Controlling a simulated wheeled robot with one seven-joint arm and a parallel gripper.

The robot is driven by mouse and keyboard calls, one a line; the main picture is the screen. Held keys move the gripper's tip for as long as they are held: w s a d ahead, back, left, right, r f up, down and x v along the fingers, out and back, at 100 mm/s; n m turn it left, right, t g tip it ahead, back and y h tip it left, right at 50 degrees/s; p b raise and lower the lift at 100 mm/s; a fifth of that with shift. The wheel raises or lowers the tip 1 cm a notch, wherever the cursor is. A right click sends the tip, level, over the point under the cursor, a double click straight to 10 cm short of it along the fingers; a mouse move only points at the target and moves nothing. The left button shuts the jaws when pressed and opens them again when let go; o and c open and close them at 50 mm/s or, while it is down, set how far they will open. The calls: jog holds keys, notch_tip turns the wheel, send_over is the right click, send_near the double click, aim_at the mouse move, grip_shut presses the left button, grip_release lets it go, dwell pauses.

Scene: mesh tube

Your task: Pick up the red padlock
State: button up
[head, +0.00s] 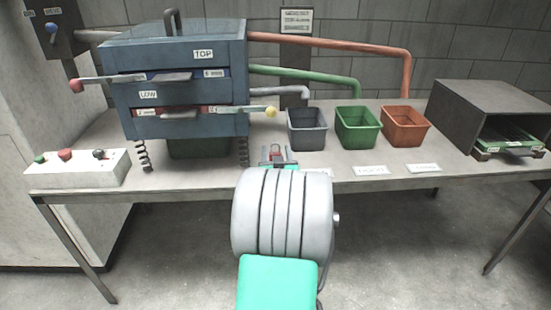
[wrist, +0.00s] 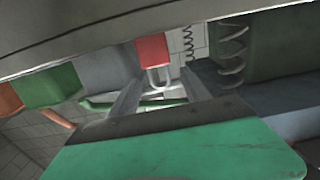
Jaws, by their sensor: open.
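The red padlock (head: 276,154) stands near the table's front edge in the head view, below the blue cabinet's right side. In the wrist view, which is upside down, its red body (wrist: 152,49) is against the table and its pale shackle points away from it. My gripper (head: 277,156) is open at the front edge, with one finger on each side of the padlock in the head view. In the wrist view my gripper (wrist: 160,88) has its fingers spread, with the shackle seen between them. Contact cannot be told. My arm hides part of the front edge.
A blue cabinet (head: 185,70) on springs stands at left, with lever handles sticking out. Grey (head: 307,143), green (head: 358,141) and orange (head: 405,139) bins stand behind and right. A button box (head: 78,168) is at far left, a dark open case (head: 480,105) at far right.

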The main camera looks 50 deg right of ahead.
jog(key=shift+c, duration=0.5)
grip_shut()
